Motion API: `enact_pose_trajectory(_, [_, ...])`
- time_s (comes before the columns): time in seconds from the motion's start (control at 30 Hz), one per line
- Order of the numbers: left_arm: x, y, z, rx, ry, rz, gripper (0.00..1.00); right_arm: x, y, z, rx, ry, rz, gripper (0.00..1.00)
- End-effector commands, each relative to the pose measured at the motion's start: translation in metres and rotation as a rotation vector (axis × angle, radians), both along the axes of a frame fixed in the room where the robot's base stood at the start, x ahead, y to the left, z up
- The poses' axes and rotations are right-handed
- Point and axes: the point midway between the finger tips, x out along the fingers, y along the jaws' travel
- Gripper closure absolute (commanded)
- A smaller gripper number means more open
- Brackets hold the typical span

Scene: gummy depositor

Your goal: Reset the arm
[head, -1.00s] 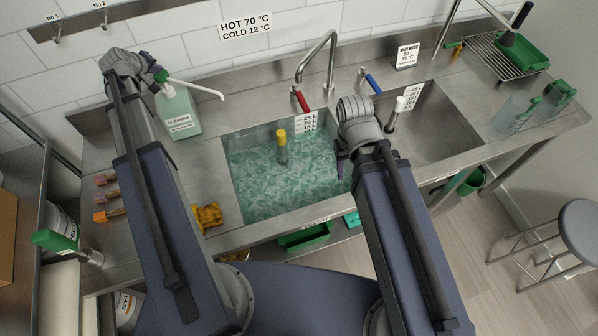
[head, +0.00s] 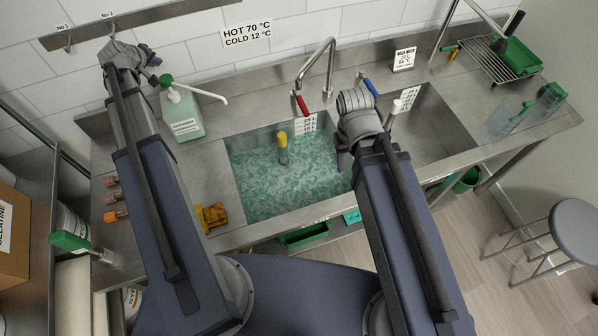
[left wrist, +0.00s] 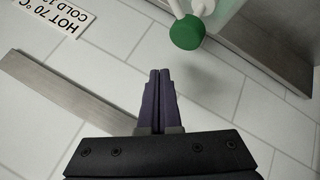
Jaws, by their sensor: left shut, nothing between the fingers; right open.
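My left gripper (head: 154,70) is raised at the upper left, near the green pump head (head: 167,81) of the soap bottle (head: 183,113). In the left wrist view its purple fingers (left wrist: 160,75) are together with nothing between them, and the green pump cap (left wrist: 187,33) is apart from them, up and to the right. My right gripper (head: 341,162) is over the right edge of the filled sink basin. One purple finger shows; the rest is hidden behind its wrist and arm.
The left basin (head: 275,205) holds greenish foamy water with a yellow-topped thing (head: 282,140) in it. The faucet (head: 331,60), red lever (head: 302,105) and blue lever (head: 370,87) stand behind. A drying rack (head: 480,62) is at far right, a stool (head: 577,235) on the floor.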

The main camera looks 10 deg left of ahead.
Motion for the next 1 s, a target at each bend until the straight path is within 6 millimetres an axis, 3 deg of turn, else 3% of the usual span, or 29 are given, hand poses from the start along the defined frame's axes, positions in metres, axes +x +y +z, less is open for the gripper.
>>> enact_pose_trajectory(0.5, [0.0,0.0,0.0,0.0,0.0,0.0,1.0,-0.001,0.0,0.0,0.0,0.003,0.0,0.5])
enact_pose_trajectory(0.57, [0.001,-0.007,-0.004,0.001,0.007,-0.013,1.0,-0.001,0.0,-0.003,0.0,0.003,0.0,0.5])
enact_pose_trajectory(0.67, [0.005,-0.038,-0.019,0.005,0.038,-0.066,1.0,-0.001,0.0,-0.013,-0.001,0.002,0.0,0.5])
enact_pose_trajectory(0.87, [0.004,-0.152,-0.07,0.034,0.169,-0.278,1.0,0.0,0.0,-0.046,-0.001,0.002,0.002,0.5])
enact_pose_trajectory(1.0, [-0.011,-0.235,-0.107,0.069,0.278,-0.443,1.0,0.0,0.0,-0.07,-0.001,0.001,0.004,0.5])
